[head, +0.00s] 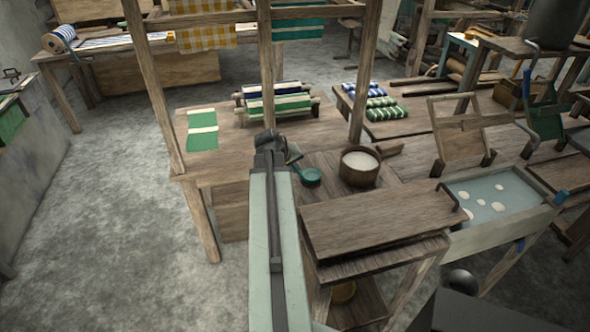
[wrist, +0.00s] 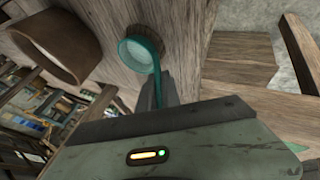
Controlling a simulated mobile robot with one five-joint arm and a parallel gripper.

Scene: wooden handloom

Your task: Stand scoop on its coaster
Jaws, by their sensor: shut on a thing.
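The teal scoop (head: 311,177) is by the wooden tub in the head view, its bowl over the small wooden table. In the wrist view the bowl of the scoop (wrist: 138,52) opens toward the camera and its curved handle runs down to my gripper (wrist: 165,92). My gripper (head: 283,153) is shut on that handle. A dark brown round patch, seemingly the coaster (wrist: 149,30), shows just behind the bowl, mostly covered by it. I cannot tell whether the scoop touches it or hangs a little above.
A round wooden tub (head: 359,177) with pale contents stands right of the scoop. A wooden board (head: 375,215) lies in front. A small loom (head: 278,104) and green-white cloth (head: 202,130) sit on the table behind. A wooden post (head: 265,70) rises close behind my gripper.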

